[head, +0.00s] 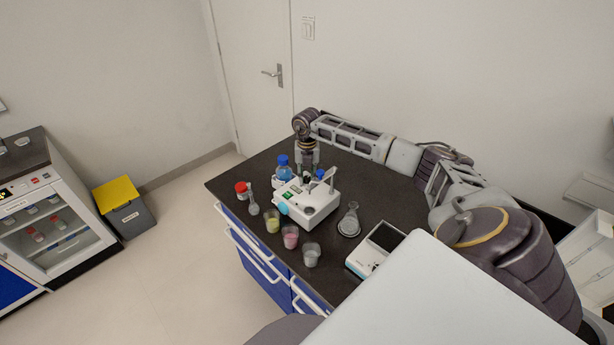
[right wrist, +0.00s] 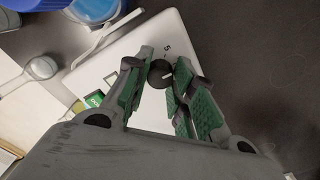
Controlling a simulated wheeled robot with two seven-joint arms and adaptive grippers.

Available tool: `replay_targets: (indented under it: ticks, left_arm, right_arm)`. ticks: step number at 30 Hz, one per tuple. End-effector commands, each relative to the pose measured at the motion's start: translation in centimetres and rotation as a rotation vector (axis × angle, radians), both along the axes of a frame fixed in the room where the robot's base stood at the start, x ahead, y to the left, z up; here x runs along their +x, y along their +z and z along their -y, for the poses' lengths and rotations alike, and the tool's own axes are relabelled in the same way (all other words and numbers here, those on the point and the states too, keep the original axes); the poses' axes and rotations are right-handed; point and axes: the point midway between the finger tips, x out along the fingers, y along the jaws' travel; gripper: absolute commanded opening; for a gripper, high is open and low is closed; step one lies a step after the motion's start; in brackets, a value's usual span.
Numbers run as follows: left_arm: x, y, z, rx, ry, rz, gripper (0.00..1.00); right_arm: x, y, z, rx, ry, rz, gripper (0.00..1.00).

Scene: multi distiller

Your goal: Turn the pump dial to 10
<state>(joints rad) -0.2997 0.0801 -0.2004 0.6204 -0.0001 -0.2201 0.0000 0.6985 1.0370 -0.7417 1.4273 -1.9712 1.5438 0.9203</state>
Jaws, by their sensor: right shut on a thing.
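The pump is a white box (head: 312,208) on the dark bench in the head view, with a green display on its top. In the right wrist view its white top (right wrist: 150,45) carries a small round black dial (right wrist: 160,74) with a light pointer mark, and a printed 5 beside it. My right gripper (head: 307,174) reaches down over the pump from behind. In the wrist view its green-padded fingers (right wrist: 164,66) are shut on the dial, one on each side. The dial's full scale cannot be read. My left gripper is in neither view.
A blue bottle (head: 283,168) and a red-capped jar (head: 242,190) stand left of the pump. Cups with yellow (head: 272,221) and pink (head: 290,237) contents stand in front. A conical flask (head: 349,222) and a white scale (head: 376,250) are to the right.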

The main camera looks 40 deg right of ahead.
Motion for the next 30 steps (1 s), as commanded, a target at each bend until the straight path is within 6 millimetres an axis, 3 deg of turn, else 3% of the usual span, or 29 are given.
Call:
replay_targets:
  ticks: [3, 4, 9, 22, 30]
  left_arm:
    - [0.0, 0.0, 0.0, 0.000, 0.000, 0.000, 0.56]
    - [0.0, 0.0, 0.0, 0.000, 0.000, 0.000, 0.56]
    - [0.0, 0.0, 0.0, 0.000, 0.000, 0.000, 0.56]
    - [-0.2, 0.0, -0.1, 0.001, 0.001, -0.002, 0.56]
    - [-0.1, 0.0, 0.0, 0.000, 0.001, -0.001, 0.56]
  right_arm:
    - [0.0, 0.1, 0.0, 0.000, 0.000, 0.001, 0.01]
    - [0.0, 0.1, 0.0, -0.001, 0.000, 0.002, 0.27]
    - [0.0, 0.0, 0.0, -0.001, 0.001, 0.001, 0.48]
    - [0.0, 0.3, 0.0, -0.001, 0.001, 0.001, 0.48]
    - [0.1, 2.6, 0.0, 0.000, 0.001, 0.003, 0.48]
